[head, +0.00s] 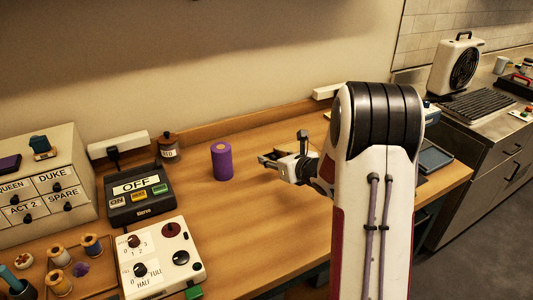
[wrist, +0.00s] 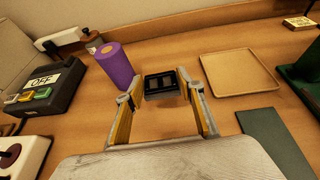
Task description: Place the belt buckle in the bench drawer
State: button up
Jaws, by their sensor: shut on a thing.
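My gripper (wrist: 156,90) is shut on a black, framed piece that looks like the belt buckle (wrist: 162,84), held between the fingertips. In the head view my gripper (head: 283,160) is low over the middle of the wooden bench (head: 232,205), pointing left. Its dark tip area is too small there to make out the buckle clearly. I cannot tell whether the buckle touches the bench top. No open bench drawer shows in either view; the bench front is partly hidden behind my arm.
A purple cylinder (head: 222,161) stands left of my gripper, close to the left finger in the wrist view. A tan tray (wrist: 238,73) lies to the right. The OFF switch box (head: 139,194), knob panel (head: 160,260) and labelled small-drawer cabinet (head: 62,158) fill the left side.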

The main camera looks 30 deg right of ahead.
jog(key=shift+f, duration=0.1)
jog(key=shift+s+d+f, duration=0.25)
jog(key=shift+d+f, duration=0.15)
jog(key=s+d+r+m+g+h, duration=0.1)
jog(key=s+d+r+m+h, duration=0.1)
jog(key=s+r, duration=0.3)
jog(key=s+d+r+m+g+h, duration=0.1)
jog(key=s+d+r+m+h, duration=0.2)
jog(key=s, duration=0.9)
jog(key=s+d+r+m+g+h, duration=0.1)
jog(key=s+d+r+m+h, duration=0.2)
jog(key=s+r, duration=0.4)
jog(key=shift+s+d+r+h, duration=0.2)
jog(key=shift+s+h, duration=0.3)
jog(key=shift+s, duration=0.5)
jog(key=shift+a+f, duration=0.1)
